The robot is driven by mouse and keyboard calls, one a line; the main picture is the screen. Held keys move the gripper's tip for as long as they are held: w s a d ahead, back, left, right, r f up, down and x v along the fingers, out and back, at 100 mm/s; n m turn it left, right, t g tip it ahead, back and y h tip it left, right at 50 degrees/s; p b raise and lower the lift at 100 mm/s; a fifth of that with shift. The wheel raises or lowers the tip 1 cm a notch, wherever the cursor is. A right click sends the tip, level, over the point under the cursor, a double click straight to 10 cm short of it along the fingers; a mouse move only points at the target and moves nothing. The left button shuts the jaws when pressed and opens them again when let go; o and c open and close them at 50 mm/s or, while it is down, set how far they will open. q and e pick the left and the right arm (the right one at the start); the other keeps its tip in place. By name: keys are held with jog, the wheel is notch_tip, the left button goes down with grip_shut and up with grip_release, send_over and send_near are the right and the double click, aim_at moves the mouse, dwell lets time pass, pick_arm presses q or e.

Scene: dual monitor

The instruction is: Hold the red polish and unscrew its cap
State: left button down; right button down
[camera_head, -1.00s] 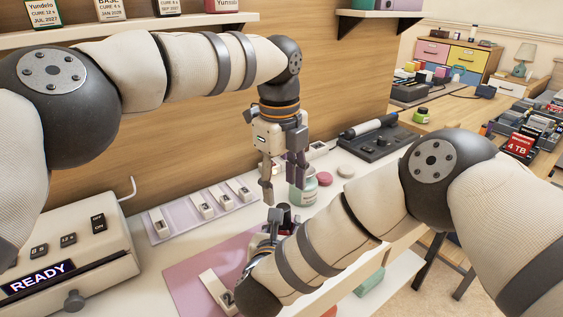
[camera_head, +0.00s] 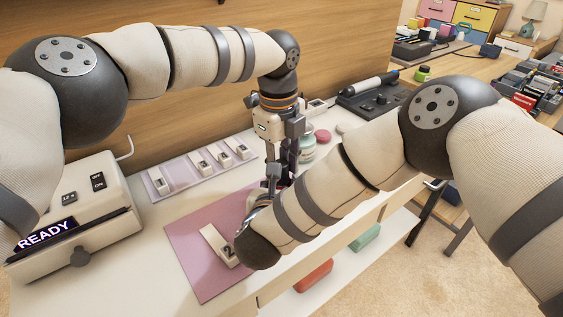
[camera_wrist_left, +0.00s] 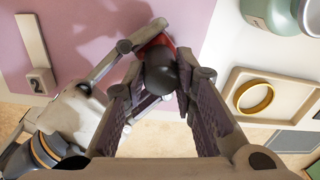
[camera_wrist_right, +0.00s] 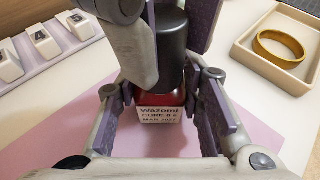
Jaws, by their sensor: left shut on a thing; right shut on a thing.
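The red polish (camera_wrist_right: 160,101) is a small red bottle with a white label reading "Wazomi CURE 8 s". It stands upright between the fingers of my right gripper (camera_wrist_right: 163,95), which is shut on it. Its tall dark cap (camera_wrist_right: 172,48) points up. My left gripper (camera_wrist_left: 160,85) comes down from above and is shut on the cap; the left wrist view shows the cap (camera_wrist_left: 160,75) between its fingers, with a bit of red (camera_wrist_left: 150,44) behind. In the head view the bottle is hidden behind the grippers.
A pink mat (camera_head: 195,245) with a holder marked 2 (camera_head: 218,246) lies below. Numbered holders (camera_head: 205,167) stand on a lilac tray behind. A tray with a yellow ring (camera_wrist_right: 281,49) and a pale green jar (camera_wrist_left: 275,15) are nearby. A white device reading READY (camera_head: 46,234) is at left.

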pick_arm(q)
jog(key=n, duration=0.6)
jog(key=shift+r+n, duration=0.1)
jog(key=shift+n, duration=0.2)
jog(key=n, duration=0.3)
jog(key=shift+d+n, duration=0.1)
jog(key=shift+n, duration=0.3)
jog(key=n, duration=0.3)
jog(key=shift+w+n+y, duration=0.1)
jog(key=shift+n+y, duration=0.2)
jog(key=shift+n, duration=0.1)
jog(key=n, duration=0.3)
jog(key=shift+n, duration=0.4)
jog(key=n, duration=0.4)
jog(key=shift+n, duration=0.4)
jog(key=shift+r, duration=0.1)
jog(key=shift+r, duration=1)
